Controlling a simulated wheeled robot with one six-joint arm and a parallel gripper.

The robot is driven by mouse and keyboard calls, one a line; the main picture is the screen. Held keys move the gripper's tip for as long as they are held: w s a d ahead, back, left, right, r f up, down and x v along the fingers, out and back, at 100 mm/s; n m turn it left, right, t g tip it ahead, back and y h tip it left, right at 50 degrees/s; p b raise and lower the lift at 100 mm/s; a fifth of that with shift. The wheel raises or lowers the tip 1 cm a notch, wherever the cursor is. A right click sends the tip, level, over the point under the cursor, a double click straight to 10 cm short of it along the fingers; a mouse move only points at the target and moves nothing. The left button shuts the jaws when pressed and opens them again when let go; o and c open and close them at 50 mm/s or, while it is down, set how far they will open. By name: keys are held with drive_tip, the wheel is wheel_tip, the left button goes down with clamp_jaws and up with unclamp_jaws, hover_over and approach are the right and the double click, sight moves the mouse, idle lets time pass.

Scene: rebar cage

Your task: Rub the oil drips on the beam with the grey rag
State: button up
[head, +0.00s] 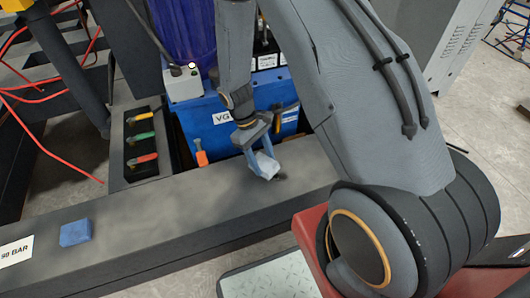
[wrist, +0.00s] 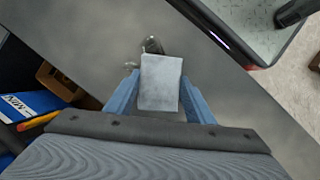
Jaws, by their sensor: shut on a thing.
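The grey rag (head: 267,166), a pale folded block, is between the two blue fingers of my gripper (head: 262,164), which is shut on it. In the wrist view the rag (wrist: 160,82) shows between the fingertips (wrist: 159,100). The beam (head: 190,212) is a long dark grey bar running across the head view. Dark, shiny oil drips (wrist: 153,45) show on the beam just beyond the rag's far edge in the wrist view. In the head view a dark spot (head: 281,178) lies beside the rag. I cannot tell whether the rag touches the beam; it may hide more drips.
A blue folded cloth or block (head: 76,232) lies on the beam at the left, near a "BAR" label (head: 16,251). Behind the beam stand a blue unit (head: 225,120) and a panel with coloured-handled valves (head: 142,140). Red cables (head: 55,150) lie at the far left.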

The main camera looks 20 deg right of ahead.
sight(263, 162)
drive_tip(key=shift+r+p, duration=2.25)
drive_tip(key=shift+r, duration=0.7)
